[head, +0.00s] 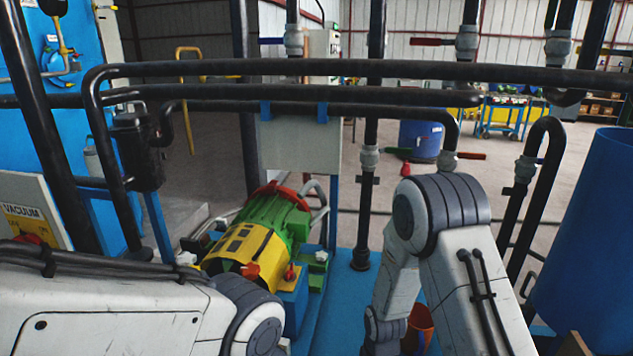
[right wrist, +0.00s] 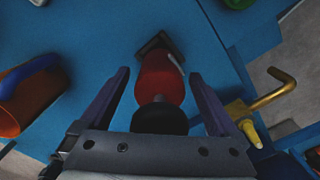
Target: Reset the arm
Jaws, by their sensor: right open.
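My right gripper (right wrist: 158,76) is open in the right wrist view, its two dark fingers apart. A red cylindrical part with a dark round end (right wrist: 159,85) lies between and below the fingers in the picture; I cannot tell whether they touch it. In the head view my right arm (head: 455,255) comes up from the lower right, bends, and drops toward the blue base; its gripper is hidden there. My left arm (head: 110,310) stretches in from the lower left, and its gripper is not in view.
A green and yellow motor (head: 255,240) stands between my arms. Black pipes (head: 350,95) cross ahead, with upright pipes and valves. A blue tank (head: 595,240) is at right and a VACUUM panel (head: 25,215) at left. An orange cup-shaped thing (right wrist: 25,105) and brass pipe (right wrist: 268,98) flank my right gripper.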

